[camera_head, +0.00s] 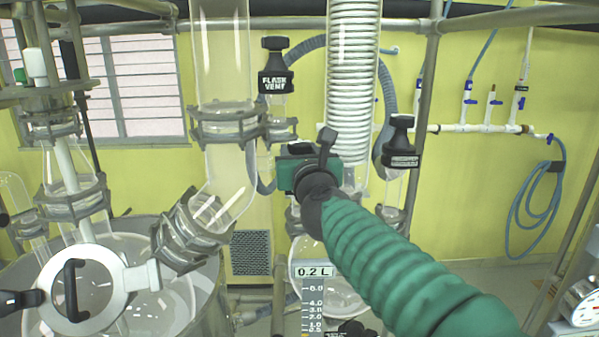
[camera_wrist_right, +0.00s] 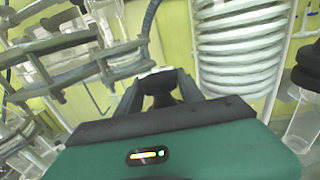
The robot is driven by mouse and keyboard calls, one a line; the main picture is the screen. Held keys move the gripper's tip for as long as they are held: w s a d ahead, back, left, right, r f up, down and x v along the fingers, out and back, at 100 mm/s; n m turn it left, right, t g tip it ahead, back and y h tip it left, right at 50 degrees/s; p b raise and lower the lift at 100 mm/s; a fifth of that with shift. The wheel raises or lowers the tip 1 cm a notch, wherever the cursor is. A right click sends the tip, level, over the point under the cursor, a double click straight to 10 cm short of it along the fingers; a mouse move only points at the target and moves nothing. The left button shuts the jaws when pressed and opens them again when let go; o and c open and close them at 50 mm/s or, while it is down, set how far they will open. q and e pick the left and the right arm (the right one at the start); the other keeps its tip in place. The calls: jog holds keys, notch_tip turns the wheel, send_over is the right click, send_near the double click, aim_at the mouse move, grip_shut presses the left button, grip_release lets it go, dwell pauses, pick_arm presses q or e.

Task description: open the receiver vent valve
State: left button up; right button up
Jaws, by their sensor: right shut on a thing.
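My right arm, in a green sleeve, reaches in from the lower right of the head view. Its green gripper (camera_head: 300,160) is below the flask vent valve, just left of the coil condenser. In the wrist view the right gripper (camera_wrist_right: 161,82) is shut on a black handle (camera_wrist_right: 162,98) between its fingers. This handle's label is hidden, so I cannot confirm it is the receiver vent valve. A black-handled valve (camera_head: 400,145) stands right of the coil; its small label is unreadable to me. The glass receiver (camera_head: 335,290) is below, partly hidden by the arm. My left gripper is not in view.
The black flask vent valve (camera_head: 275,70) is above my right gripper. The coil condenser (camera_head: 353,75) stands close on the right. Metal clamps (camera_head: 232,127) and a metal post (camera_head: 425,90) crowd the space. A level scale (camera_head: 313,300) stands before the receiver.

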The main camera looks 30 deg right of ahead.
jog(key=shift+f+n+t+y+b, duration=0.1)
jog(key=shift+n+t+y+b, duration=0.3)
jog(key=shift+n+y+b, duration=0.55)
jog(key=shift+d+y, duration=0.1)
jog(key=shift+y, duration=0.15)
jog(key=shift+n+t+y+b, duration=0.3)
jog(key=shift+n+y+b, duration=0.35)
jog(key=shift+y, duration=0.45)
jog(key=shift+y+b, duration=0.35)
jog(key=shift+y, duration=0.15)
jog(key=shift+n, duration=0.3)
jog(key=o, duration=1.1)
jog(key=shift+w, duration=0.15)
